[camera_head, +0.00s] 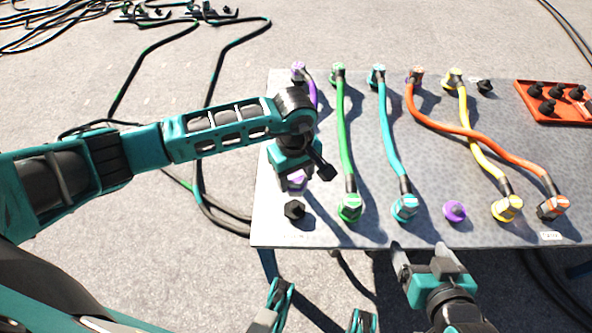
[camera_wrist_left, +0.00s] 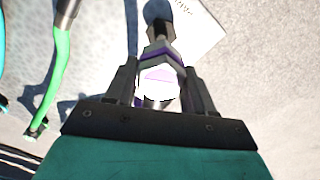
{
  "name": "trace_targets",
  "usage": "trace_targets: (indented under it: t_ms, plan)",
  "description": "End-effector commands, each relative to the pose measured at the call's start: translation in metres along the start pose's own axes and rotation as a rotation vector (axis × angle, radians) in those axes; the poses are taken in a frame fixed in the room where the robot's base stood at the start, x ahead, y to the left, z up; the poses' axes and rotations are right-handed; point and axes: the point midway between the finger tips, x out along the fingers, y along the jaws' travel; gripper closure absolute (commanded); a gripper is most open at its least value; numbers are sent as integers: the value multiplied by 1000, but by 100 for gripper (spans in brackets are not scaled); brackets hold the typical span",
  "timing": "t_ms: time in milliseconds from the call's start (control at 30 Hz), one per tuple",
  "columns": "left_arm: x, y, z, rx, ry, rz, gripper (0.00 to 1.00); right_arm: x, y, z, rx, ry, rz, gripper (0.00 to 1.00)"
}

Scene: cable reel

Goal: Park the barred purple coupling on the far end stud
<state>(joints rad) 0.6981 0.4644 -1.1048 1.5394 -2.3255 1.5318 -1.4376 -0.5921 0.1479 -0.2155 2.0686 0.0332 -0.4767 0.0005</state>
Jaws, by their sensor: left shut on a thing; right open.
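The barred purple coupling (camera_head: 297,180) is held by my left gripper (camera_head: 296,163) over the left part of the grey board (camera_head: 275,222). In the left wrist view the coupling (camera_wrist_left: 160,80) shows a pale face with purple edges between the two fingers. A bare black stud (camera_head: 295,210) stands just in front of it, near the board's front left corner. Another bare black stud (camera_head: 484,86) is at the back right. Which one the task means I cannot tell. My right gripper (camera_head: 425,262) is open and empty at the board's front edge.
A purple cable (camera_head: 312,92) runs from a back coupling (camera_head: 298,71) behind my left arm. Green (camera_head: 346,140), teal (camera_head: 388,135), orange (camera_head: 470,132) and yellow (camera_head: 475,148) cables cross the board. A purple cap (camera_head: 454,211) stands at the front. A red tray (camera_head: 533,110) holds several black pieces.

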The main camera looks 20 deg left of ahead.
Motion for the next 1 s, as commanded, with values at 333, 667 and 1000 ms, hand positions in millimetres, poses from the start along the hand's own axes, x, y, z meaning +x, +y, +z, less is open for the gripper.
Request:
trace_targets:
  t_ms: [333,667,1000]
  plan:
    - [14,0,1,-3,-2,1,83,5,2,10,-10,-3,0,17]
    - [52,0,1,-4,-2,0,83,20,2,33,-8,-10,-2,17]
    - [86,0,0,-2,1,2,83,31,-7,37,10,-6,-22,17]
